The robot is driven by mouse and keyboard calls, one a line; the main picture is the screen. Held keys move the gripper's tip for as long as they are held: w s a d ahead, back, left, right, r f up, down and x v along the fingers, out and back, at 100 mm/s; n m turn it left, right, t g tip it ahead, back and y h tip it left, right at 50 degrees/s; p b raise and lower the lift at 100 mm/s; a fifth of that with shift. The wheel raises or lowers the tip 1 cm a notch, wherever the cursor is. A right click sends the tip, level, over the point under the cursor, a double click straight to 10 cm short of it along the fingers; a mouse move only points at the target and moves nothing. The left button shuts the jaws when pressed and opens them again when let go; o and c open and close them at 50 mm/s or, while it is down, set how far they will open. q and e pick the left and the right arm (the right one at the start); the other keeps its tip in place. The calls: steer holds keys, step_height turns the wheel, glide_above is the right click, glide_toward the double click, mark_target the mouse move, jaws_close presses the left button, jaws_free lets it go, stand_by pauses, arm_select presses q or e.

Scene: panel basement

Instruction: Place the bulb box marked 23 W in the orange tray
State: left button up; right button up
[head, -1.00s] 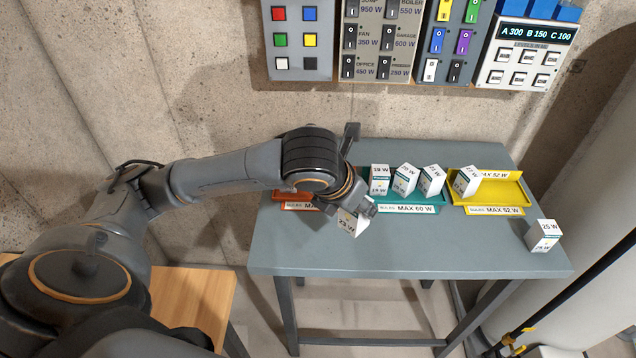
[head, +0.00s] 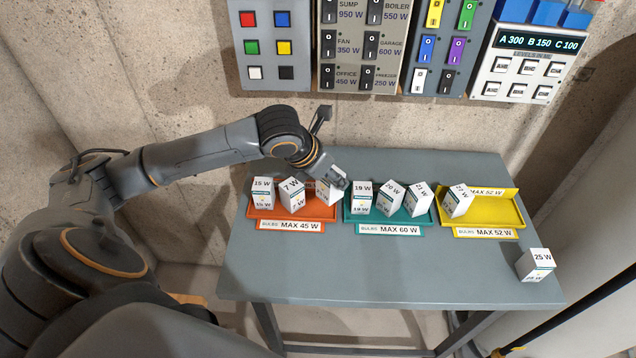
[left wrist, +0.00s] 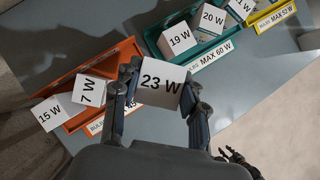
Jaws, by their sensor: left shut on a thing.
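The white bulb box marked 23 W (left wrist: 160,84) is between the two fingers of my left gripper (head: 330,184), which is shut on it. In the head view the box (head: 326,194) is at the right end of the orange tray (head: 318,213), beside the 7 W box. I cannot tell whether it touches the tray floor. The orange tray, labelled MAX 45 W, also holds the 15 W box (head: 263,192) and the 7 W box (head: 292,196). A small dark shape that looks like my right gripper (left wrist: 234,157) is at the lower right of the wrist view; its opening is unclear.
The teal tray (head: 366,217), MAX 60 W, is close on the right with 19 W, 20 W and 21 W boxes. The yellow tray (head: 500,211), MAX 52 W, holds one box. A 25 W box (head: 535,265) stands at the table's right. The table front is clear.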

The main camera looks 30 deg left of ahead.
arm_select(q)
steer(key=a+f+p, duration=0.1)
steer(key=f, duration=0.2)
steer(key=w+a+f+p, duration=0.1)
steer(key=f, duration=0.1)
steer(key=w+a+f, duration=0.1)
steer(key=a+f, duration=0.1)
steer(key=f, duration=0.1)
steer(key=shift+f+p, duration=0.3)
steer(key=shift+p, duration=0.1)
steer(key=shift+w+f, duration=0.1)
steer(key=shift+f, duration=0.1)
steer(key=o, duration=1.1)
arm_select(e)
steer(key=r, duration=0.1)
steer(key=w+r, duration=0.1)
steer(key=r, duration=0.1)
steer(key=shift+w+d, duration=0.1)
steer(key=shift+w, duration=0.2)
